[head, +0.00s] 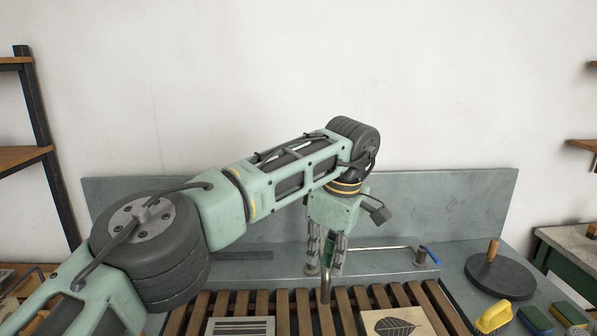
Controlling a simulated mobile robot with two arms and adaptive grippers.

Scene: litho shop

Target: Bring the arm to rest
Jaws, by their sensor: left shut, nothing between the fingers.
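My left arm comes in from the left and reaches across the middle of the head view. My left gripper (327,266) hangs from its end, pointing down, above the back edge of a slatted wooden rack (285,312). Its fingers are shut with nothing held between them. They show in front of a thin metal bar (383,248) that runs along the back of the bench, and close to an upright metal post (325,287). I cannot tell whether they touch the post. My right gripper is not in view.
A leaf-print block (396,326) and a striped block (240,327) lie on the rack. At right are a dark round disc with a wooden handle (503,279), a yellow-handled brush (493,317) and sponges (536,320). A grey backboard (460,205) stands behind. Shelves flank both sides.

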